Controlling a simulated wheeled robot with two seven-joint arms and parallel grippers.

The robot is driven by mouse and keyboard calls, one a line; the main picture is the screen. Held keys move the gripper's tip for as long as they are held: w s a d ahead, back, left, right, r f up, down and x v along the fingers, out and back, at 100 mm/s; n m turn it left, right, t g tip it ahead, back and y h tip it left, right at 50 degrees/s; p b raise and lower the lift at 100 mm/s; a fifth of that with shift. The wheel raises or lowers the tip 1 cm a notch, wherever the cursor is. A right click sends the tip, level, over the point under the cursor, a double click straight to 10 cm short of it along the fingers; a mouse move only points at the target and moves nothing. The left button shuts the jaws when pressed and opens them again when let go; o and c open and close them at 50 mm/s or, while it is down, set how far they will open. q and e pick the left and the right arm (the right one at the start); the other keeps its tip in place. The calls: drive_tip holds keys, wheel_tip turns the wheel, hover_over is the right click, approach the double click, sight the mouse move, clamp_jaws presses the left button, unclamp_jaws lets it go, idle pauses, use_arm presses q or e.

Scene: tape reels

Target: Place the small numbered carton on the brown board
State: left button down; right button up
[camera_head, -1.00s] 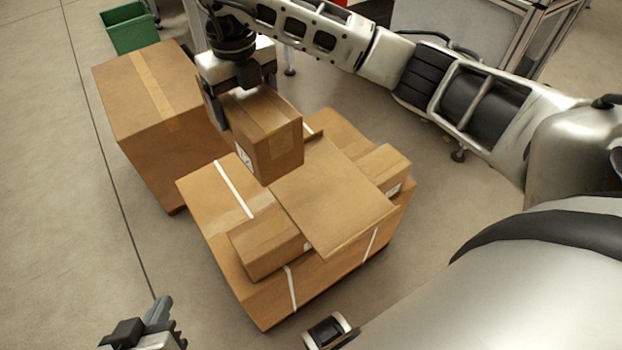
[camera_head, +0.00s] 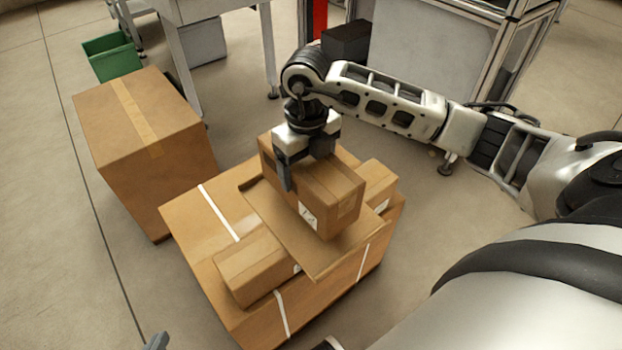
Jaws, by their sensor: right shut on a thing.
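The small numbered carton (camera_head: 335,207) is brown with a white label on its near side. My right gripper (camera_head: 305,180) is shut on it from above. The carton is over the far part of the brown board (camera_head: 290,232); I cannot tell whether it touches the board. The board lies tilted on a large white-strapped carton (camera_head: 195,222), across two smaller cartons. Of my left gripper (camera_head: 156,341), only a small tip shows at the bottom edge; its jaws are out of the picture.
One small carton (camera_head: 252,265) is at the board's near left, another (camera_head: 377,183) at its right. A tall taped carton (camera_head: 150,140) stands at the left. A green bin (camera_head: 112,56) and a metal-framed bench stand behind. The floor at left is clear.

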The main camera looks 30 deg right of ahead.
drive_tip(key=f, duration=0.2)
drive_tip(key=f+b, duration=0.1)
drive_tip(key=shift+s+d+f, duration=0.2)
drive_tip(key=shift+d+f, duration=0.05)
drive_tip(key=shift+f, duration=0.3)
drive_tip(key=o, duration=1.3)
